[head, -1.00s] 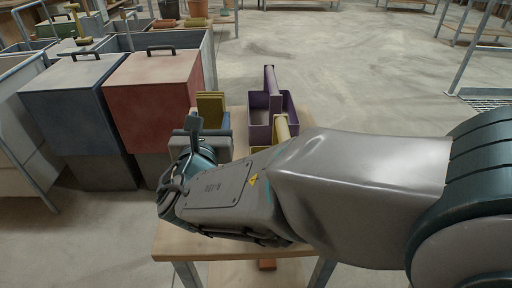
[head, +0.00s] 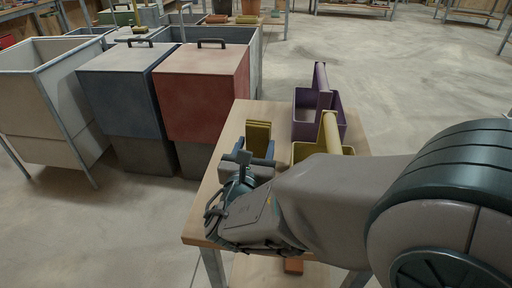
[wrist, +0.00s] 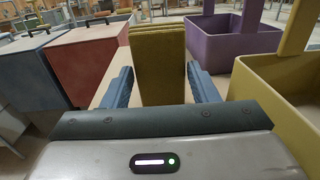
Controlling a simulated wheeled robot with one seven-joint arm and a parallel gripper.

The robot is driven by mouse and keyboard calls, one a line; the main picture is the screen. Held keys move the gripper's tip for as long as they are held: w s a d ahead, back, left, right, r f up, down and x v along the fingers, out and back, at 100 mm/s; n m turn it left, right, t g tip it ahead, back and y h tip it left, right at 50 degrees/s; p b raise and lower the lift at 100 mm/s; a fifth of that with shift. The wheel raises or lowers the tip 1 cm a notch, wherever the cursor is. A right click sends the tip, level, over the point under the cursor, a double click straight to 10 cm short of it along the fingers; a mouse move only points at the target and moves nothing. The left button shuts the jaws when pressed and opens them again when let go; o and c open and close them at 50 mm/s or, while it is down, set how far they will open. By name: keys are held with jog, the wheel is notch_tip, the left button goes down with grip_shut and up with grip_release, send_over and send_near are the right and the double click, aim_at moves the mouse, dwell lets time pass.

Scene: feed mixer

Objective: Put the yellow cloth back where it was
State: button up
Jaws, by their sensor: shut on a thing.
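The yellow cloth (head: 258,134) is a folded, olive-yellow upright bundle at the left part of a wooden table. It also shows in the wrist view (wrist: 158,62), between the two blue fingers. My gripper (wrist: 160,84) is shut on it, with one finger on each side. In the head view my arm partly hides the gripper and the lower part of the cloth. I cannot tell whether the cloth touches the tabletop (head: 233,128).
A purple caddy (head: 318,112) and a yellow caddy (head: 325,148), both with raised handles, stand on the table right of the cloth. Blue (head: 128,95) and red (head: 205,90) lidded bins and a pale open bin (head: 45,105) stand to the left. Floor beyond the table is clear.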

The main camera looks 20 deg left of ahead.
jog(key=shift+f, duration=0.2)
jog(key=o, duration=0.9)
jog(key=shift+r, duration=0.1)
